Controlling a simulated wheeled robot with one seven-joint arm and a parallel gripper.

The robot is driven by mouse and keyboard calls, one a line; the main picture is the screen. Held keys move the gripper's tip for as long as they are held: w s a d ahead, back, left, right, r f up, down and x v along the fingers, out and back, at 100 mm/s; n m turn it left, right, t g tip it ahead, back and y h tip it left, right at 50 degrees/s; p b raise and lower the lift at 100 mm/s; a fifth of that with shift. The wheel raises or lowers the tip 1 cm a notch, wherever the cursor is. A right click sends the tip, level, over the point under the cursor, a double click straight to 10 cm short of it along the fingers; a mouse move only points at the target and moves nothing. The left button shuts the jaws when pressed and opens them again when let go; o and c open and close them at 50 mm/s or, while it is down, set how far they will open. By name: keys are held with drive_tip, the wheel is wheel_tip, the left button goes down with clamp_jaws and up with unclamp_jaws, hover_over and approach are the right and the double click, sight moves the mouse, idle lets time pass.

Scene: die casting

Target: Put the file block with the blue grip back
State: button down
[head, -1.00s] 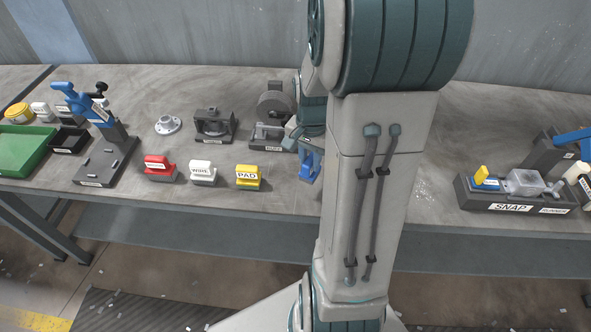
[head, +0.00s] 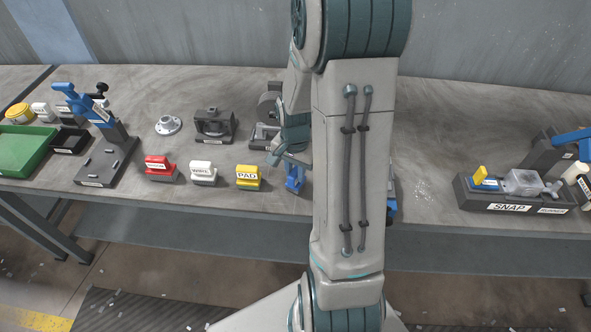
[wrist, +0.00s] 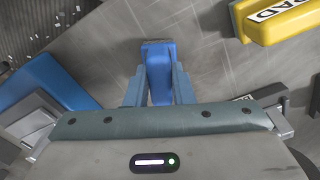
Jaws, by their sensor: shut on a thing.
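The file block with the blue grip (head: 294,178) is in my gripper, just right of the yellow PAD block (head: 248,177) in the head view. In the wrist view its blue grip (wrist: 157,62) sits between the two fingers of my gripper (wrist: 158,85), which is shut on it. The block's lower part is mostly hidden, and I cannot tell whether it touches the bench. The PAD block also shows at the upper right of the wrist view (wrist: 285,22), apart from the held block.
A red block (head: 160,168) and a white block (head: 203,173) stand left of the PAD block. Dark fixtures (head: 213,126) stand behind. A large blue thing (wrist: 45,85) lies at left in the wrist view. The SNAP tray (head: 515,200) is far right.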

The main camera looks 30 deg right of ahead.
sight(295, 172)
drive_tip(key=c, duration=1.3)
unclamp_jaws()
drive_tip(key=shift+f, duration=0.15)
drive_tip(key=shift+o, duration=0.2)
wheel_tip(295, 172, up, 11)
drive_tip(key=s+a+r+n+t, duration=0.3)
drive_tip(key=s+a+r+n, duration=0.4)
drive_tip(key=s+a+n, duration=0.4)
drive_tip(key=shift+s+a+r, duration=0.3)
drive_tip(key=shift+s+a, duration=0.05)
drive_tip(key=shift+s, duration=0.4)
